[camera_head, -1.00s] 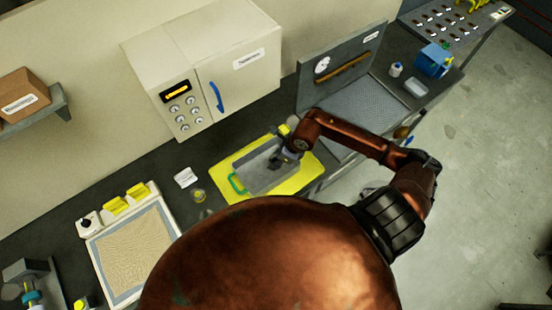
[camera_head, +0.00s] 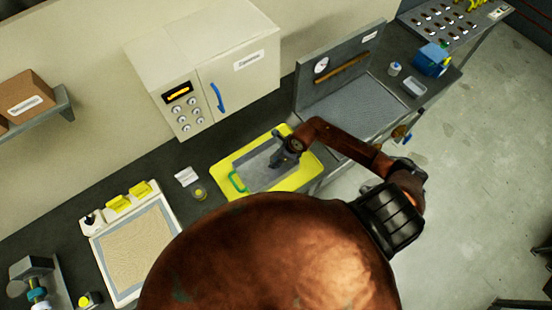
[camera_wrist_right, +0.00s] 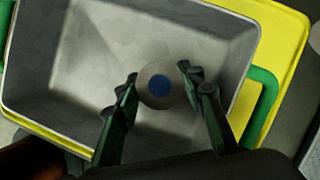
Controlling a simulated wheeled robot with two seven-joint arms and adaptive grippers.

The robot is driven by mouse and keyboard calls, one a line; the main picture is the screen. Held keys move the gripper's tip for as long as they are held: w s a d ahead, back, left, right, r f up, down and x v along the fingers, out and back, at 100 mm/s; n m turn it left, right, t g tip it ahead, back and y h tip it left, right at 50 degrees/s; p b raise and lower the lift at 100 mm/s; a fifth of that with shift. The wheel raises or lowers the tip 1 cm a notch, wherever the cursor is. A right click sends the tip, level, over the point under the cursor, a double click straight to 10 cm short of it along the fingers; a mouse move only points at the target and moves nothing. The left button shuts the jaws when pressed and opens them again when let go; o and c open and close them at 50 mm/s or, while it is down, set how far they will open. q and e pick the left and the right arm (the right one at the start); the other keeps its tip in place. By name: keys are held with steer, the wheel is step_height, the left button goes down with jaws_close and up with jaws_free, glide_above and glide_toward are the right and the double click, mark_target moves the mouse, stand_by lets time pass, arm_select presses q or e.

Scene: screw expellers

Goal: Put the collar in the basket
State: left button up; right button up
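The basket is a grey tray-like bin (camera_head: 250,178) with green handles, standing on a yellow mat (camera_head: 308,178) on the dark counter. My right gripper (camera_head: 284,160) is over the basket in the head view. In the wrist view, my right gripper (camera_wrist_right: 158,78) has its dark fingers on either side of a round, pale grey piece with a blue centre, which I take as the collar (camera_wrist_right: 160,86). Both fingertips appear to touch its sides. The collar shows against the basket's interior; its height above the floor is unclear. My left gripper is not in view.
A small jar (camera_head: 199,193) and a white card (camera_head: 186,176) lie left of the mat. A sand-coloured framed panel (camera_head: 135,250) is further left. A grey metal station (camera_head: 350,105) stands to the right.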

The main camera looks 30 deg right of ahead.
steer(key=o, duration=0.5)
steer(key=shift+c, duration=0.2)
steer(key=shift+r, duration=0.2)
steer(key=b+v, duration=0.2)
steer(key=v, duration=0.9)
steer(key=shift+r, duration=0.4)
steer(key=shift+s+d, duration=0.1)
